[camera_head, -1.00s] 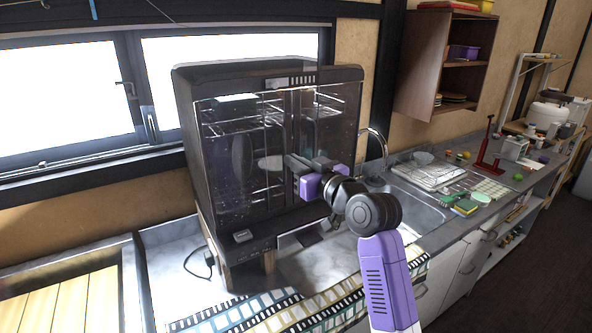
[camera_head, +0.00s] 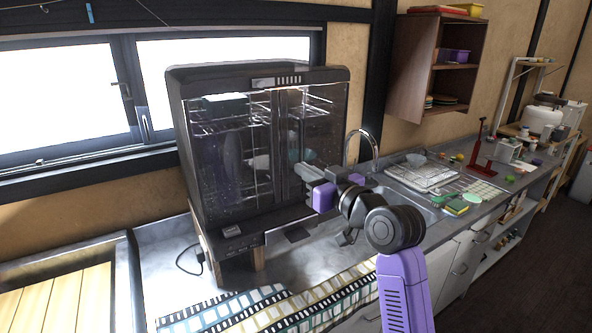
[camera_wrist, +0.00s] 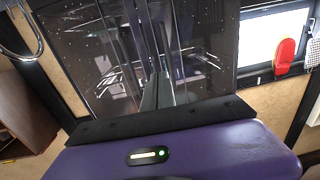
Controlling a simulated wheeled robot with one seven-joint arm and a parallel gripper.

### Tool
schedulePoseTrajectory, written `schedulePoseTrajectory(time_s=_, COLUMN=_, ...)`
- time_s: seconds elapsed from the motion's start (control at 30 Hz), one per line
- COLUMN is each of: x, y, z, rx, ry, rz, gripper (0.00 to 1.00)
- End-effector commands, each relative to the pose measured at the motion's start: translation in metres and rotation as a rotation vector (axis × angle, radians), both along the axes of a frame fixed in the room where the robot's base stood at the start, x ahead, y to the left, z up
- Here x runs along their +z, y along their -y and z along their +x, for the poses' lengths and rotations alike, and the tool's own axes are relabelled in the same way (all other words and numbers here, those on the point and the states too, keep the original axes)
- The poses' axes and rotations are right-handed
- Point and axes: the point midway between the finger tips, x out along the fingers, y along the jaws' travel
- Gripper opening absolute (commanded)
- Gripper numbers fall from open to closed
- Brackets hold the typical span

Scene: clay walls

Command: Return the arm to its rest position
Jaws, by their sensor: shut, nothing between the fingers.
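My arm, purple and black, reaches up from the lower right in the head view. My gripper (camera_head: 303,171) is shut and empty, in front of the right part of the dark dish cabinet (camera_head: 225,240). In the wrist view its fingers (camera_wrist: 157,92) lie together, pointing at the cabinet's clear doors (camera_wrist: 100,60). The cabinet stands on short legs on the counter. Wire racks and some dishes show dimly through its doors. I cannot tell whether the fingertips touch the doors.
A sink with a curved faucet (camera_head: 372,150) lies right of the cabinet. Farther right are a dish rack (camera_head: 421,176), a green sponge (camera_head: 457,205) and a red stand (camera_head: 484,152). A patterned cloth (camera_head: 270,308) covers the counter's front. An open wall shelf (camera_head: 415,65) hangs above. Floor at right is clear.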

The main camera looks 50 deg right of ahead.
Motion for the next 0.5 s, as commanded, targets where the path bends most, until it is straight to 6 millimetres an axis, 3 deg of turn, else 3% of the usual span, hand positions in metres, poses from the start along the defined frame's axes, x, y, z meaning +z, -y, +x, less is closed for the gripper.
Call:
schedulePoseTrajectory(time_s=0.2, x=-0.002, y=-0.002, z=-0.035, rx=-0.002, ry=0.001, rz=0.0, gripper=0.0)
schedulePoseTrajectory(time_s=0.5, x=0.0, y=-0.004, z=-0.053, rx=0.0, ry=0.001, rz=0.0, gripper=0.0)
